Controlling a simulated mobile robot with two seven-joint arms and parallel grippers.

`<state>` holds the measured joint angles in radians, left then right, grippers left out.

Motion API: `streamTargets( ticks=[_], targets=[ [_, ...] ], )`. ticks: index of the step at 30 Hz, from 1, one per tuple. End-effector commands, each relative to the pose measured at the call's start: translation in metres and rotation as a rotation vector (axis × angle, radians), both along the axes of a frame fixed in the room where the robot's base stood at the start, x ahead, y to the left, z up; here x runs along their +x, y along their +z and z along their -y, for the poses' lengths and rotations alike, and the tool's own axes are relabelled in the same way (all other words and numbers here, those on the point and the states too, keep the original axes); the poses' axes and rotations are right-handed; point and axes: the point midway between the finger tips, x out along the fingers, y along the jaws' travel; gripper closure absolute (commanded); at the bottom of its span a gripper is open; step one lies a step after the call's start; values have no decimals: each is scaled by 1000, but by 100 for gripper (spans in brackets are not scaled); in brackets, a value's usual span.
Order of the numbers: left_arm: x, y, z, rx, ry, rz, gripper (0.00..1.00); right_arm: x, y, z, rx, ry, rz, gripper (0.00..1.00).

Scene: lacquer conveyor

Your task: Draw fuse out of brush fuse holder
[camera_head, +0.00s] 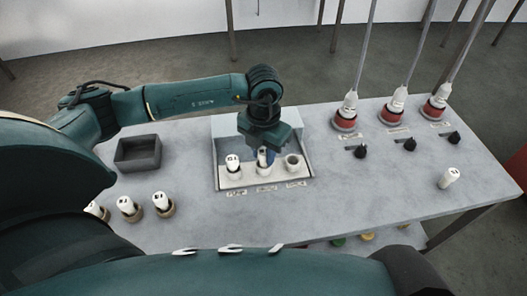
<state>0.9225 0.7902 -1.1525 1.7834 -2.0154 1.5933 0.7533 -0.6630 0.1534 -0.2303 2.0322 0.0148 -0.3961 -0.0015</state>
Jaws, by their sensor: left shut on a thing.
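A grey panel box (219,150) near the middle of the table has a row of three holders with small labels, too small to read. The left holder has a white fuse (232,161) standing in it. My left gripper (263,151) reaches down over the middle holder and is shut on the white fuse (263,159) there. That fuse's lower end is at the middle holder (264,171); I cannot tell how deep it sits. The right holder (294,162) looks empty. Which holder is the brush one cannot be read. My right gripper is not in view.
A dark open tray (138,165) stands left of the box. Several white fuses stand in round holders (163,211) at the front left. Red sockets with corded white plugs (346,105) and black knobs (360,151) are at the right. A loose white cylinder (448,178) stands far right.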

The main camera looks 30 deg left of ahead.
Motion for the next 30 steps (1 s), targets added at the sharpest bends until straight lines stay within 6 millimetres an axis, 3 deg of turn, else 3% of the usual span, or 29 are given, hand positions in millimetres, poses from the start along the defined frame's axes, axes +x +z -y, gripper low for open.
streamTargets(
  ticks=[30],
  targets=[
    [0, 43, 0, -1, 1, 0, 100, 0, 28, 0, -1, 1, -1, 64]
  ],
)
